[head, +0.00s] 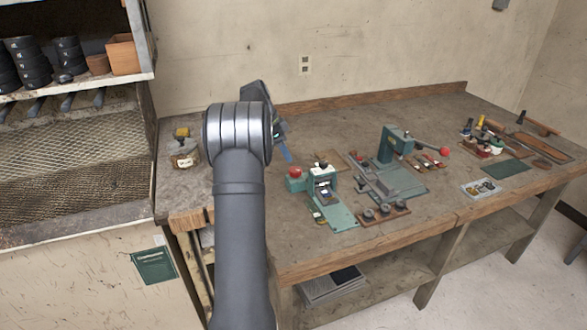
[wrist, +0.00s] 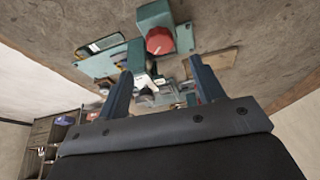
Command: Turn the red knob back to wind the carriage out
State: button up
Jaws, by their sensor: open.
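The red knob (wrist: 159,41) shows in the wrist view on the end of a green housing, above and between the fingers of my gripper (wrist: 160,88). The fingers are apart with nothing held between them, and the knob lies beyond their tips. In the head view the red knob (head: 295,172) is at the left end of a small green machine (head: 322,184) on the bench. The machine's white and dark middle part and its flat green plate are visible. I cannot tell which part is the carriage. In the head view my arm hides most of my gripper.
A larger green press (head: 393,145) with a red-tipped lever stands to the right, behind a wooden block of dark round parts (head: 383,212). Hand tools (head: 485,135) lie at the right end. A yellow-topped item (head: 183,148) sits at the left. The bench front (head: 300,245) is clear.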

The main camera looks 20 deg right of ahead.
aim_at(295, 169)
jog(key=x, duration=0.9)
jog(key=c, duration=1)
